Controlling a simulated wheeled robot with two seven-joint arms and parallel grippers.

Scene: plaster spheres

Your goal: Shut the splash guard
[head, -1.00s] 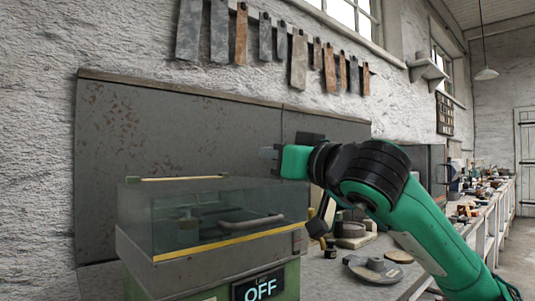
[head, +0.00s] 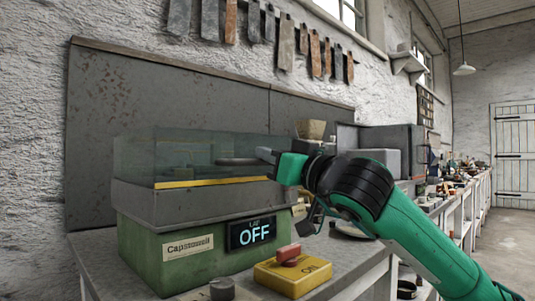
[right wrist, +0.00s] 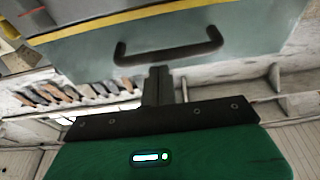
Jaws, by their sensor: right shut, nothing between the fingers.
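The splash guard (head: 185,155) is a clear box-like cover on the grey top of a green machine (head: 165,243). Its yellow lower edge (head: 212,182) runs along the grey rim; I cannot tell whether a gap is left there. A dark bar handle (head: 236,161) is on its front pane. My right gripper (head: 266,154) is shut and empty at the handle's right end; contact is unclear. In the right wrist view the gripper (right wrist: 159,72) shows just below the handle (right wrist: 170,52), with the yellow edge (right wrist: 130,16) above. My left gripper is out of view.
A yellow box with a red switch (head: 288,255) and a small grey cylinder (head: 222,289) stand in front. A beige pot (head: 311,130) and grey boxes (head: 378,150) are behind my arm. Metal strips hang on the wall.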

